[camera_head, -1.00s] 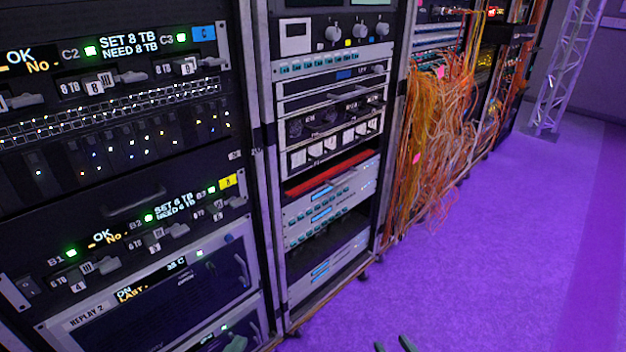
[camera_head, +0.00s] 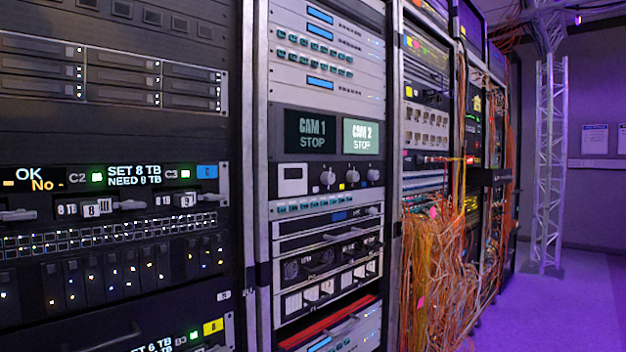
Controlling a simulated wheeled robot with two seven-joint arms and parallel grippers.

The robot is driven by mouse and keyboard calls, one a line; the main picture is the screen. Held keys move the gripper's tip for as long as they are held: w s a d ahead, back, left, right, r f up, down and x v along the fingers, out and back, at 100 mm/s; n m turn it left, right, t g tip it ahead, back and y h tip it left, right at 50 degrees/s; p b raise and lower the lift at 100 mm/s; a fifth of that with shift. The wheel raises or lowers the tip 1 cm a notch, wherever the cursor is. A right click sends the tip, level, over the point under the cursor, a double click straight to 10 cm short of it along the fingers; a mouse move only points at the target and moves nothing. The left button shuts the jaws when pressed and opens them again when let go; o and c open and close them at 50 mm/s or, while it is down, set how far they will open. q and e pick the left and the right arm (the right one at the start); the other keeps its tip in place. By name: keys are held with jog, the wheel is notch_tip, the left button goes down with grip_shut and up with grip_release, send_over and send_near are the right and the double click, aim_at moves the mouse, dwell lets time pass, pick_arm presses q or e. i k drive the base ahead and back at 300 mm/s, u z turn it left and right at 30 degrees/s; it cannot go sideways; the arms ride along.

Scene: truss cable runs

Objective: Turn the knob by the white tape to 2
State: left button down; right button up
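A black control panel (camera_head: 334,191) in the middle rack carries three grey knobs in a row under two small screens. They are the left knob (camera_head: 327,177), the middle knob (camera_head: 352,176) and the right knob (camera_head: 373,175). A yellow tape piece (camera_head: 341,187) sits between the left and middle knobs. A small pale mark is hard to make out near the right knob. I cannot read the dial numbers or the knob pointers. Neither of my grippers shows in the head view.
The screens read CAM 1 STOP (camera_head: 311,132) and CAM 2 STOP (camera_head: 361,135). A white-framed square (camera_head: 292,180) is left of the knobs. Orange cables (camera_head: 437,265) hang from the rack to the right. The purple floor (camera_head: 560,310) is clear at the right, before a truss tower (camera_head: 549,165).

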aim_at(327, 178)
jog(key=k, duration=0.9)
jog(key=z, duration=0.95)
jog(key=i, duration=1.25)
jog(key=u, duration=1.2)
jog(key=i, duration=0.55)
jog(key=u, duration=0.6)
